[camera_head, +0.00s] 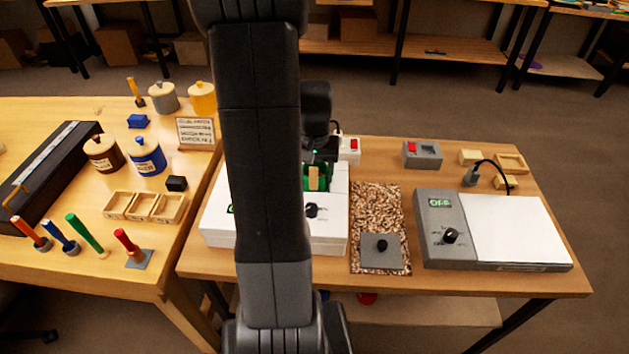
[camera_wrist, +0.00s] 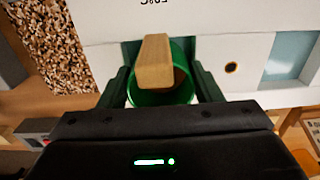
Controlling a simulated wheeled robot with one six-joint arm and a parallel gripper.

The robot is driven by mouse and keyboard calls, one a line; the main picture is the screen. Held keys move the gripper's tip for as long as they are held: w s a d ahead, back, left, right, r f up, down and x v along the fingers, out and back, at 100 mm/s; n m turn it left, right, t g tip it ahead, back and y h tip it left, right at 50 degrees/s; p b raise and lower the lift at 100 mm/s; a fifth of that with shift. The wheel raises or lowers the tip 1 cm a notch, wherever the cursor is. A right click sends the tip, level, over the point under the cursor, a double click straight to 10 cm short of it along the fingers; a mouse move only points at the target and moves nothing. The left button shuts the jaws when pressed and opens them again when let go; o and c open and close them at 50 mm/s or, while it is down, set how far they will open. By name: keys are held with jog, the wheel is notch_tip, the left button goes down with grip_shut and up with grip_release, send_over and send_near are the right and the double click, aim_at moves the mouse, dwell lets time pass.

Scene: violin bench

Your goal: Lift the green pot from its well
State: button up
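The green pot (camera_wrist: 160,97) is round and shows between the two fingers of my gripper (camera_wrist: 163,85) in the wrist view. A wooden handle (camera_wrist: 153,62) crosses its top. The fingers lie close along both sides of the pot; whether they press on it is not clear. In the head view, part of the green pot (camera_head: 325,178) shows beside my arm, at the white heater box (camera_head: 330,235). My arm hides much of the box and the well, so I cannot tell how deep the pot sits.
Right of the heater box are a mat of brown chips (camera_head: 375,205) with a grey knobbed plate, and a grey and white hotplate (camera_head: 510,235). A grey switch box (camera_head: 422,154) stands behind. The left table (camera_head: 100,270) holds jars, wooden trays and coloured handled tools.

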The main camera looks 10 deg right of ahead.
jog(key=shift+c, duration=1.3)
jog(key=shift+r, duration=0.1)
